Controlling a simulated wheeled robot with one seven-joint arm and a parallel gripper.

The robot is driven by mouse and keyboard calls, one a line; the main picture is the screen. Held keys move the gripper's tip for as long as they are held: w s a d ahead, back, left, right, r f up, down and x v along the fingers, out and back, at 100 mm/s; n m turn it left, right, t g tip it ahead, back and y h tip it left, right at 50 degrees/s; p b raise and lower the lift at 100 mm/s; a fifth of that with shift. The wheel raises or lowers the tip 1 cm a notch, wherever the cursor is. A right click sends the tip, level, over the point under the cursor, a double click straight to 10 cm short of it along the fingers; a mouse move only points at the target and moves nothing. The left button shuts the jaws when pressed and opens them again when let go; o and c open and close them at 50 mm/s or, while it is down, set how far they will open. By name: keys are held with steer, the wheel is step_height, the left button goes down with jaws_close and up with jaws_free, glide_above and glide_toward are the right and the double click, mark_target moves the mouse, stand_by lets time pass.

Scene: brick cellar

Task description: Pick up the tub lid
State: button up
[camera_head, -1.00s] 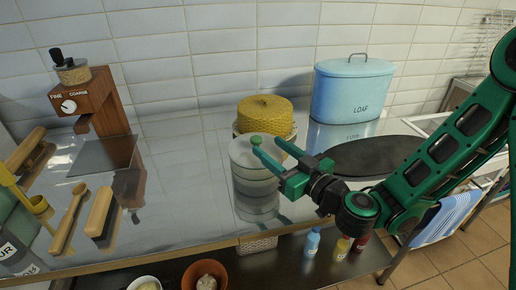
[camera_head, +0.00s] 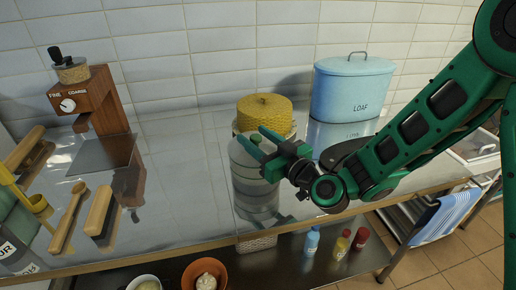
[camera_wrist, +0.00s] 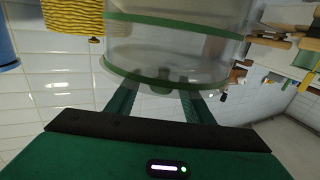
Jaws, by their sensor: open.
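A pale, see-through tub (camera_head: 250,186) stands on the steel counter in front of the yellow woven container. Its pale lid (camera_head: 239,153) is on top, with a green knob (camera_head: 256,139). My gripper (camera_head: 250,136) is open. Its two green fingers are spread at the lid, with the knob appearing between them, and they partly hide the lid. In the wrist view the tub (camera_wrist: 170,45) with green bands fills the space beyond my fingers (camera_wrist: 160,98). I cannot tell whether either finger touches the lid or knob.
The yellow woven container (camera_head: 265,112) is close behind the tub. The counter's middle is clear.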

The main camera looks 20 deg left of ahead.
mark_target(253, 135)
steer(key=shift+x, duration=1.95)
steer(key=shift+r, duration=0.1)
jaws_close()
